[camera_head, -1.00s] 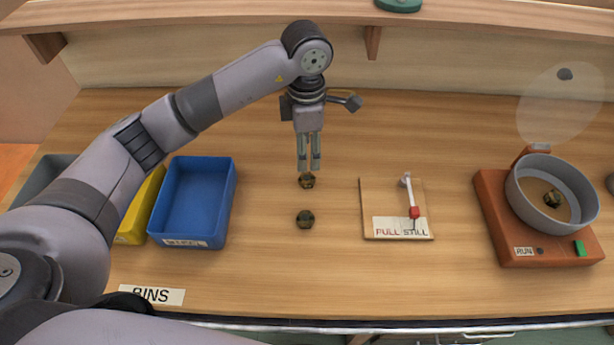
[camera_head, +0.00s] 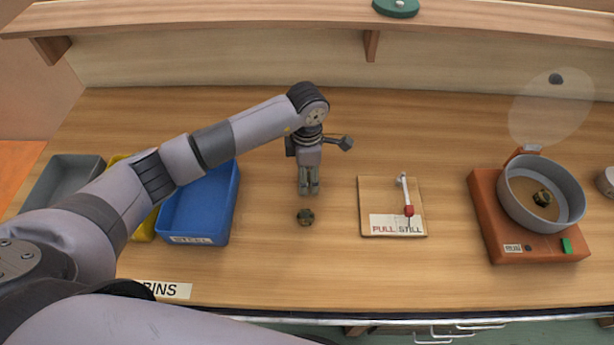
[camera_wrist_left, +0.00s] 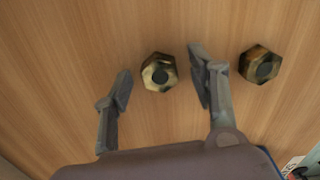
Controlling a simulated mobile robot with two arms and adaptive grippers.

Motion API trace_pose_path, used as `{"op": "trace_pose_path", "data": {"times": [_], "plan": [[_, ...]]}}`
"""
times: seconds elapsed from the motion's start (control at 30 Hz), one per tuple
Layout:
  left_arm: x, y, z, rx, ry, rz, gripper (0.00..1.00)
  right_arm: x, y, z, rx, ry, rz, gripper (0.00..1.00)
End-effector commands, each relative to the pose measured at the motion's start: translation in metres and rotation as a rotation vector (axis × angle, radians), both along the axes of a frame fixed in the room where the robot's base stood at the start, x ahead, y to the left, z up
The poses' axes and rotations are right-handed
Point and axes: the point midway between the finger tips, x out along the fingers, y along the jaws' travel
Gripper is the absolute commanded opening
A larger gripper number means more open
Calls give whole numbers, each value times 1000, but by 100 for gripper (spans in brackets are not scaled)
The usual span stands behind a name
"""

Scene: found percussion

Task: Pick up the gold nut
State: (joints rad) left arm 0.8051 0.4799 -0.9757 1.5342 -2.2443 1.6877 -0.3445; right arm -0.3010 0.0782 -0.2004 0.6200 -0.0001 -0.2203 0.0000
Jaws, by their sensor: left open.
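Two brassy gold-and-dark hex nuts lie on the wooden bench. In the left wrist view one nut (camera_wrist_left: 159,72) sits between my open left fingers (camera_wrist_left: 161,64), with gaps on both sides. The other nut (camera_wrist_left: 260,64) lies outside the right finger. In the head view my left gripper (camera_head: 309,191) points down at the bench and hides the farther nut. The nearer nut (camera_head: 305,217) shows just in front of the fingertips. A third similar nut (camera_head: 542,197) lies in the grey bowl. My right gripper is out of view.
A blue bin (camera_head: 229,210) stands left of the gripper, with a grey bin (camera_head: 60,185) beyond. A board with a red-tipped lever (camera_head: 408,210) lies to the right. The grey bowl (camera_head: 512,200) sits on an orange machine (camera_head: 490,225) farther right. A shelf runs along the back.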

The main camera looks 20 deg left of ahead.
Motion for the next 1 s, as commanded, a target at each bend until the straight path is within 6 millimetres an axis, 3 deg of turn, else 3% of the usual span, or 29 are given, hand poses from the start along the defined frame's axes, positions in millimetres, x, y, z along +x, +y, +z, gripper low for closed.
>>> {"op": "trace_pose_path", "data": {"times": [0.8,1.0], "plan": [[0,0,1,0,0,1,2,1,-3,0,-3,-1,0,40],[0,0,1,-1,-1,1,0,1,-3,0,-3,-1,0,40]]}}
